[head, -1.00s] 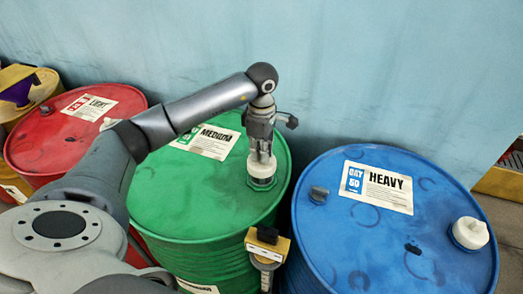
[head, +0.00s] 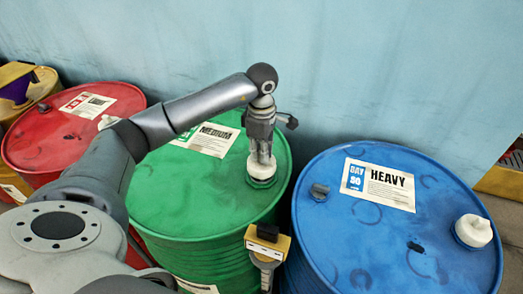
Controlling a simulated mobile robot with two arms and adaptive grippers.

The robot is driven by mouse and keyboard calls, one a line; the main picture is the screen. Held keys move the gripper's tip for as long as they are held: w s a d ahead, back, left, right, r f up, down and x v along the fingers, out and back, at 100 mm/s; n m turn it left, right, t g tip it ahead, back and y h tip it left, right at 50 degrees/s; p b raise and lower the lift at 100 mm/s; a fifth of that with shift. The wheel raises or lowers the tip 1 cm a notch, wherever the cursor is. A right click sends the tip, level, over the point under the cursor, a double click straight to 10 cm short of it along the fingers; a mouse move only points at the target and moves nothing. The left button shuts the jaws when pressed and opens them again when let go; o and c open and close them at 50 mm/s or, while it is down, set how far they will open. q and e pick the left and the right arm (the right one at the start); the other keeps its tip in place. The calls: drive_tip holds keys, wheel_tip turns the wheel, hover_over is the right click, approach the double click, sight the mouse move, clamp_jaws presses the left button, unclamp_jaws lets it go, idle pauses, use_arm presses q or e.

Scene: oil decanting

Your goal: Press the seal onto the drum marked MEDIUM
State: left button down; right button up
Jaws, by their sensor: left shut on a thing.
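The green drum (head: 165,205) with the label MEDIUM (head: 212,139) stands in the middle. My left gripper (head: 262,158) points down over the right side of its lid. It is shut on a white seal (head: 262,168), which sits low at a green ring-shaped fitting on the lid. The gripper fingers hide part of the seal, and I cannot tell whether it is fully seated. My right gripper is not in view.
A blue drum marked HEAVY (head: 335,220) stands at the right, with a white cap (head: 473,231) on its lid. A red drum (head: 50,145) stands at the left. A yellow and black device (head: 267,242) is in front of the green drum. A pale blue wall (head: 400,60) closes the back.

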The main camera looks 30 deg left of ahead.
use_arm(q)
drive_tip(key=shift+f+b, duration=1.1)
drive_tip(key=shift+f, duration=0.35)
drive_tip(key=shift+f, duration=0.15)
drive_tip(key=c, duration=1.4)
unclamp_jaws()
drive_tip(key=shift+o, duration=0.2)
